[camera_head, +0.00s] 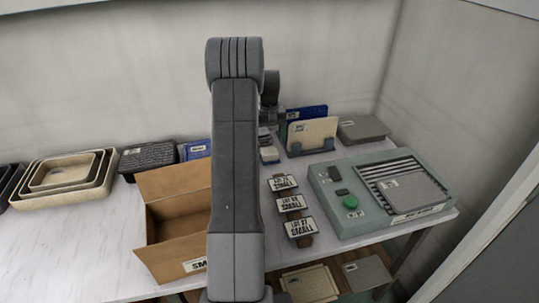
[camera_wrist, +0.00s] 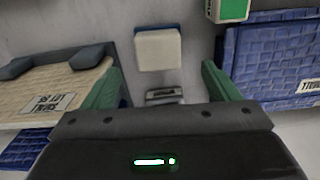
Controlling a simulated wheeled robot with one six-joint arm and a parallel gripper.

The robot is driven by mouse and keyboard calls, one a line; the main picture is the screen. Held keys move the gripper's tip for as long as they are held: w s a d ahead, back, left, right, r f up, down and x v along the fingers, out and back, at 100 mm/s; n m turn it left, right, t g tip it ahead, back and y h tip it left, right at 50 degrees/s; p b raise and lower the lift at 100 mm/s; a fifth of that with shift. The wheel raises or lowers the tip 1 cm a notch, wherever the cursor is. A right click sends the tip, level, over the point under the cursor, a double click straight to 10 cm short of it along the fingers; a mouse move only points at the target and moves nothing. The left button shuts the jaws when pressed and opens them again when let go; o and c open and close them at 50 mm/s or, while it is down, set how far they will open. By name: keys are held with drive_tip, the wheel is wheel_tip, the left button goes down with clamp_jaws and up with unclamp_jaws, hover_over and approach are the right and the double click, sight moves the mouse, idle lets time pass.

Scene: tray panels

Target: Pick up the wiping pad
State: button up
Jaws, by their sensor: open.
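The wiping pad, a small cream block with a blue edge (camera_wrist: 158,50), lies on the pale table ahead of my gripper in the wrist view. In the head view it appears as a small pale block with blue (camera_head: 269,155), just right of my arm. My gripper (camera_wrist: 161,70) is open, its two green fingers spread wide to either side of the pad's line. Nothing is between the fingers except a small grey labelled item (camera_wrist: 163,95), partly hidden by the gripper body. In the head view my arm hides most of the gripper.
A cream panel in a dark holder (camera_wrist: 60,85) is close by the left finger; a blue textured panel (camera_wrist: 270,60) is close by the right. The head view shows an open cardboard box (camera_head: 165,190), lot-labelled blocks (camera_head: 291,203) and a grey-green machine with a green button (camera_head: 335,215).

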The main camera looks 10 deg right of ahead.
sight(270, 150)
drive_tip(key=shift+d+f+p, duration=0.1)
drive_tip(key=shift+f+p, duration=0.4)
drive_tip(key=shift+f, duration=2.9)
drive_tip(key=c, duration=1.1)
wheel_tip(270, 150, up, 10)
drive_tip(key=shift+r+b, duration=0.1)
drive_tip(key=shift+b, duration=0.4)
drive_tip(key=o, duration=0.4)
drive_tip(key=shift+c, duration=1.3)
drive_tip(key=shift+s, duration=0.15)
